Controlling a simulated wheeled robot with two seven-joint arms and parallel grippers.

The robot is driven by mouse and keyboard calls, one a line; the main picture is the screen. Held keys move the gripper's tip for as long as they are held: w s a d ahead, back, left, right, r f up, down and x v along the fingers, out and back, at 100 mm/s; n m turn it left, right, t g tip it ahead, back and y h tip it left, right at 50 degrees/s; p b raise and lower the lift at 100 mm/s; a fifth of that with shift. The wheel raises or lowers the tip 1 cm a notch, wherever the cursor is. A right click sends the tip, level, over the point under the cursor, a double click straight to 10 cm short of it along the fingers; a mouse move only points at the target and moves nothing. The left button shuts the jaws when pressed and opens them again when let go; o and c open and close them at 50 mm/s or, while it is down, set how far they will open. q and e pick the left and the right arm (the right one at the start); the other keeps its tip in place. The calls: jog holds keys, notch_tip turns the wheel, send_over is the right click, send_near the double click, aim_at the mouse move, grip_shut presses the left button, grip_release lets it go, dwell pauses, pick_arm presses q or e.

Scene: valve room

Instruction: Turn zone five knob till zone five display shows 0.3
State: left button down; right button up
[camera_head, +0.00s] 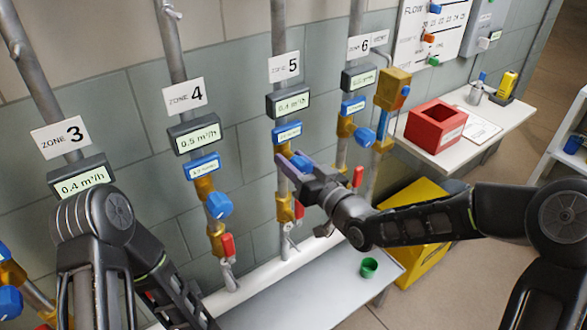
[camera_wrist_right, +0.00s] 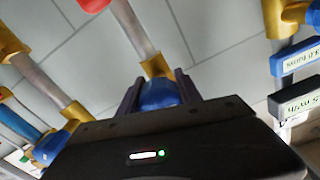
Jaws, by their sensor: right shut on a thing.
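The zone five sign (camera_head: 284,66) hangs on the pipe above the zone five display (camera_head: 288,101). The display seems to read 0.4 m³/h, though its digits are small and blurred. My right gripper (camera_head: 291,164) reaches the zone five valve from the right, below the blue label. In the right wrist view, its two fingers stand on either side of the blue zone five knob (camera_wrist_right: 160,95) and are shut on it. In the head view the gripper hides this knob. My left arm shows at the lower left, but its gripper is out of sight.
The zone four knob (camera_head: 219,206) and zone six knob (camera_head: 365,137) flank the held valve. A grey bench (camera_head: 325,283) with a green cup (camera_head: 369,267) stands below. A red box (camera_head: 436,126) stands on the white table (camera_head: 489,133) at right.

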aim_at(306, 173)
jog(key=shift+f+m, duration=0.15)
jog(key=shift+m, duration=0.35)
jog(key=o, duration=1.3)
pick_arm(q)
jog(key=shift+f, duration=0.4)
pick_arm(e)
jog(key=shift+o, duration=0.2)
pick_arm(q)
jog(key=shift+f+b, duration=0.45)
pick_arm(e)
jog(key=shift+v, duration=3.95)
